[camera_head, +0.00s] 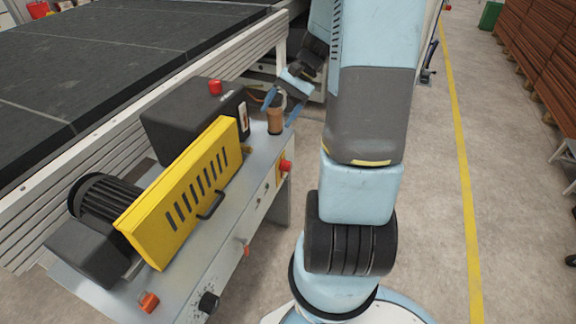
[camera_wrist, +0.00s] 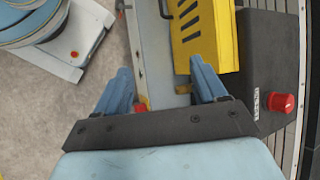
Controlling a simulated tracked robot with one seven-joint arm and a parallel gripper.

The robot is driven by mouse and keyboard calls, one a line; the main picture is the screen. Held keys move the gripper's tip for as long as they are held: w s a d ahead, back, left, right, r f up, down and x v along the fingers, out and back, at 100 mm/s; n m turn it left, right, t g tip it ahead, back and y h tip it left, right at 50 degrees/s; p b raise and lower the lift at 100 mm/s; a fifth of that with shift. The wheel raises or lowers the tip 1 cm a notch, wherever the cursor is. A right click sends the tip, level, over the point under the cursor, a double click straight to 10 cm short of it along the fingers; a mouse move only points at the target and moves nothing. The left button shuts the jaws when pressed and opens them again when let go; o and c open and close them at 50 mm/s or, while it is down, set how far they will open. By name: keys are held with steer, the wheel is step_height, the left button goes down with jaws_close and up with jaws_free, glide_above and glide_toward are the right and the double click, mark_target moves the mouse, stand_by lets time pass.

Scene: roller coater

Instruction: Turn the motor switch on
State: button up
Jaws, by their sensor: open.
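The machine's grey control panel (camera_head: 225,245) runs along the front of the roller coater. On it I see a black knob (camera_head: 208,303), a small red lever (camera_head: 246,250), a red button (camera_head: 285,166) at the far end and an orange-red switch (camera_head: 148,302) at the near corner. I cannot tell which one is the motor switch. My gripper (camera_head: 281,106) is open at the panel's far end, with its fingers near a brown cylinder (camera_head: 275,120). In the wrist view my gripper (camera_wrist: 163,85) is open, and a red part (camera_wrist: 140,107) shows between the fingers.
A yellow slotted guard (camera_head: 190,185) with a handle stands on the panel, beside a black motor (camera_head: 105,198) and a dark box (camera_head: 195,115) with a red button (camera_head: 215,87). A dark conveyor (camera_head: 110,60) lies behind. Floor at right (camera_head: 430,220) is clear.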

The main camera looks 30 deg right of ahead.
steer(key=w+d+f+m+t+y, duration=0.1)
steer(key=d+f+m+t+y, duration=0.3)
steer(key=f, duration=0.5)
steer(key=w+d+f+m+t+y, duration=0.15)
steer(key=d+f+m, duration=0.25)
steer(key=d+f, duration=0.4)
steer(key=m+t+h, duration=0.2)
steer(key=m+t, duration=0.7)
glide_toward(291, 166)
steer(key=x, duration=1.1)
steer(key=shift+s+a, duration=0.15)
steer(key=shift+a, duration=0.1)
steer(key=c, duration=1)
steer(key=shift+d, duration=0.15)
steer(key=shift+c, duration=0.2)
